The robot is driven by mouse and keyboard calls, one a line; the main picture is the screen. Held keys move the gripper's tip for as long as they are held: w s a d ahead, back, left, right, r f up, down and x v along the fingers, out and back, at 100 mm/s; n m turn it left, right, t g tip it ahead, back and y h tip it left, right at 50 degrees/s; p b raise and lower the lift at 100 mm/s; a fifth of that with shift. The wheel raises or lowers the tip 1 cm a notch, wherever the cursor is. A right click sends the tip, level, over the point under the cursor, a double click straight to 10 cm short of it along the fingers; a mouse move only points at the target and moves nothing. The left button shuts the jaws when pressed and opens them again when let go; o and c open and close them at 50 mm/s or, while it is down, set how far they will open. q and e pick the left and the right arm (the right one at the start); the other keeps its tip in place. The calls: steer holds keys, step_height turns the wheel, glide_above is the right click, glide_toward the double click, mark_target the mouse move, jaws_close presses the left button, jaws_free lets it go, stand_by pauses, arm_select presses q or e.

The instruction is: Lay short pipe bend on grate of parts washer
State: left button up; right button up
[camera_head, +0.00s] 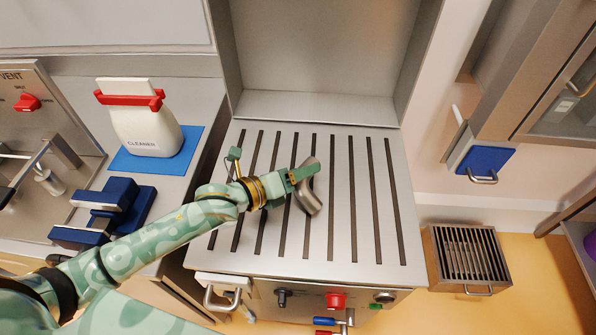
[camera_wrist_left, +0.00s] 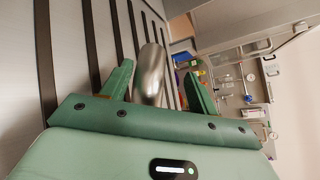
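The short pipe bend (camera_head: 309,190) is a curved, dull metal tube on the slotted grate (camera_head: 345,250) of the parts washer, right of the grate's middle. It appears to rest on the slats. My left gripper (camera_head: 303,175) is at the bend, low over the grate. In the left wrist view the bend (camera_wrist_left: 151,75) stands between the two green fingers of the gripper (camera_wrist_left: 160,88). The fingers are apart, with a clear gap between the bend and the right finger. Part of the bend is hidden behind the gripper in the head view. My right gripper is not in view.
The washer's raised back (camera_head: 320,45) bounds the grate. The grate's right side is clear.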

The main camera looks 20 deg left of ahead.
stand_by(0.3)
arm_select(q)
steer(key=p+v, duration=0.3)
steer(key=v, duration=1.3)
steer(key=shift+s+a, duration=0.1)
steer(key=shift+s, duration=0.05)
